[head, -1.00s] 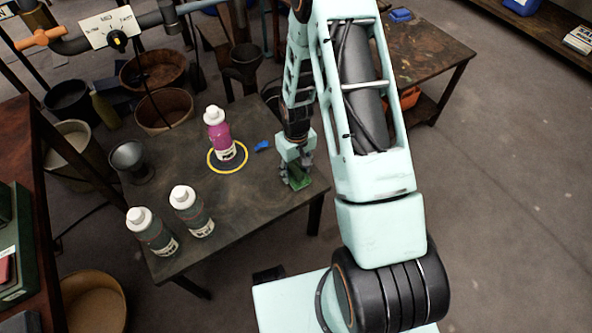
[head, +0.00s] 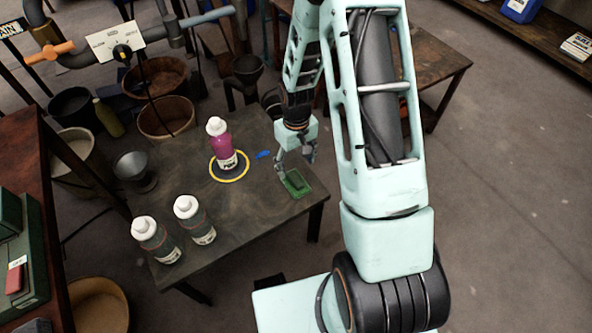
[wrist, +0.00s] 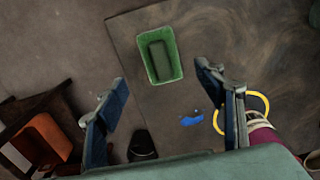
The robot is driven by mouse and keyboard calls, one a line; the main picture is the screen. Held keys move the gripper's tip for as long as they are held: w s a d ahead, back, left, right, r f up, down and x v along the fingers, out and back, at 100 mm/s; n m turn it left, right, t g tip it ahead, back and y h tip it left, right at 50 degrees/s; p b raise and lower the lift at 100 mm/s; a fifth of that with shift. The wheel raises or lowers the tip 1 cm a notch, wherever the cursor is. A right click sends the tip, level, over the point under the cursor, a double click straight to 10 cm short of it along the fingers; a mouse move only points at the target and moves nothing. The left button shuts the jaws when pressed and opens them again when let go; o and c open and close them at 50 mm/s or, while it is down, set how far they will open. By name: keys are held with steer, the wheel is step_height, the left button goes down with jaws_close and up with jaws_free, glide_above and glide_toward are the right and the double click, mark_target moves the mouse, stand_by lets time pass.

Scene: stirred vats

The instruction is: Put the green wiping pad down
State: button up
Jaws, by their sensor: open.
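The green wiping pad (head: 296,183) lies flat near the right edge of the dark table (head: 245,215). It also shows in the wrist view (wrist: 160,56) as a green rectangle with a darker raised block on top, near a table edge. My gripper (head: 295,163) is just above and behind the pad in the head view. In the wrist view its two fingers (wrist: 172,108) are spread wide with nothing between them, and the pad is apart from them.
A pink bottle (head: 221,145) stands in a yellow ring (head: 229,179) on the table. A small blue thing (head: 262,154) lies between it and my gripper. Two dark bottles with white caps (head: 195,220) (head: 156,240) stand at the front left. The table's middle is clear.

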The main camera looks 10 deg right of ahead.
steer(key=shift+r, duration=1.65)
